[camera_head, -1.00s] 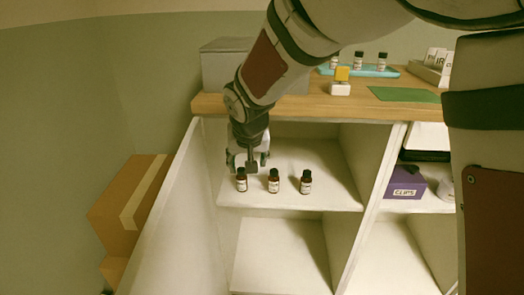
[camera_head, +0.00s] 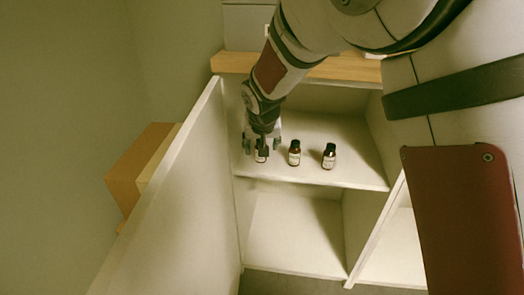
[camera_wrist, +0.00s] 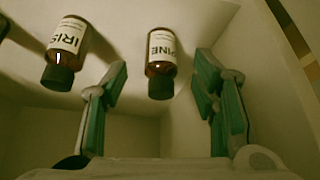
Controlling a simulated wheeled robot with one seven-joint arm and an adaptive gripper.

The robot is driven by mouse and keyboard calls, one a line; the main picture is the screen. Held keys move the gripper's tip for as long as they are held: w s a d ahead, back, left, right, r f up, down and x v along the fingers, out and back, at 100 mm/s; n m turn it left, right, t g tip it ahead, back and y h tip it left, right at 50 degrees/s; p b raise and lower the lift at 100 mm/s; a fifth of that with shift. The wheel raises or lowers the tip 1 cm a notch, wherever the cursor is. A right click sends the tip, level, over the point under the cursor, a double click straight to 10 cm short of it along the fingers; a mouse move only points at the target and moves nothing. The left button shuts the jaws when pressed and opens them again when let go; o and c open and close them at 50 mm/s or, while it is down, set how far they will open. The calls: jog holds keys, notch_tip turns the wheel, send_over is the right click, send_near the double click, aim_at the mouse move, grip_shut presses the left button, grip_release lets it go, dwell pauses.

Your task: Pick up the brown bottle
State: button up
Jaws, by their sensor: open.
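Three small brown bottles with dark caps and white labels stand in a row on the cabinet's upper shelf (camera_head: 325,176). My gripper (camera_head: 262,147) is open at the left bottle (camera_head: 261,157) and partly hides it in the head view. In the wrist view, the bottle labelled PINE (camera_wrist: 161,65) lies between the two green-padded fingers of my gripper (camera_wrist: 160,80), with gaps on both sides. The middle bottle (camera_head: 294,153) and right bottle (camera_head: 329,156) stand apart to the right. A bottle labelled IRIS (camera_wrist: 65,50) is left of the fingers in the wrist view.
The cabinet's side panel (camera_head: 165,200) rises close to the left of my gripper. The wooden top (camera_head: 345,68) overhangs the shelf. A cardboard box (camera_head: 140,165) stands outside at the left. The lower compartment (camera_head: 290,230) is empty.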

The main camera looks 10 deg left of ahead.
jog(key=b+x, duration=0.1)
jog(key=x, duration=0.3)
jog(key=shift+a+f+b, duration=0.1)
jog(key=shift+f+b, duration=0.1)
jog(key=shift+b, duration=0.1)
jog(key=c, duration=1.3)
jog(key=shift+o, duration=0.2)
jog(key=shift+r, duration=0.15)
